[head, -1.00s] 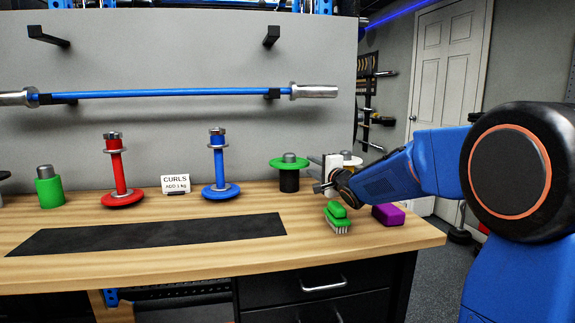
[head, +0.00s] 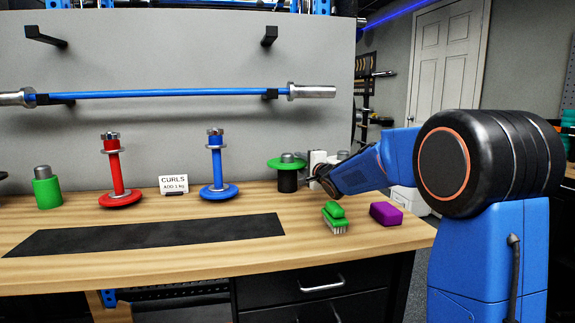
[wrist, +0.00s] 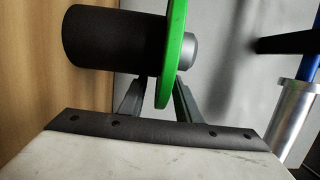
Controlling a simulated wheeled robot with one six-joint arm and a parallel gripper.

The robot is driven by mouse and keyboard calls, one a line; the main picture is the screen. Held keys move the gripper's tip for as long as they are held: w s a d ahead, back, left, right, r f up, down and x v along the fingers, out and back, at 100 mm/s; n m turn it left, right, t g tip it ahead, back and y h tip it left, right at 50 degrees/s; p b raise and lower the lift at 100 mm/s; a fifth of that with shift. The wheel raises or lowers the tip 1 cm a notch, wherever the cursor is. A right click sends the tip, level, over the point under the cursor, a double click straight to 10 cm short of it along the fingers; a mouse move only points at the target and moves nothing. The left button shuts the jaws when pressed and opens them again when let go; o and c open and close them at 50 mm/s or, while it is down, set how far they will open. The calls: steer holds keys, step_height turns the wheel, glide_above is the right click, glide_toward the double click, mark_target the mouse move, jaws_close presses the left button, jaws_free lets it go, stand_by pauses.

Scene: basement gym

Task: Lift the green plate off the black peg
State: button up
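The green plate (head: 287,163) lies flat on top of the black peg (head: 287,182) at the back right of the bench, with a grey tip above it. In the wrist view the green plate (wrist: 175,45) appears edge-on, with the black peg (wrist: 105,40) to its left. My gripper (wrist: 158,85) is open, one finger on each side of the plate's near rim. The left finger is on the black peg's side; a gap shows between it and the rim. I cannot tell whether the right finger touches. In the head view my wrist hides the fingers.
A green cylinder (head: 47,190), a red dumbbell stand (head: 120,197), a CURLS card (head: 173,184) and a blue stand (head: 218,191) line the back. A green brush (head: 334,214) and purple block (head: 386,213) lie in front of my arm. A black mat (head: 150,235) lies clear.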

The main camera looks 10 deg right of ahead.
jaws_close()
stand_by(1.3)
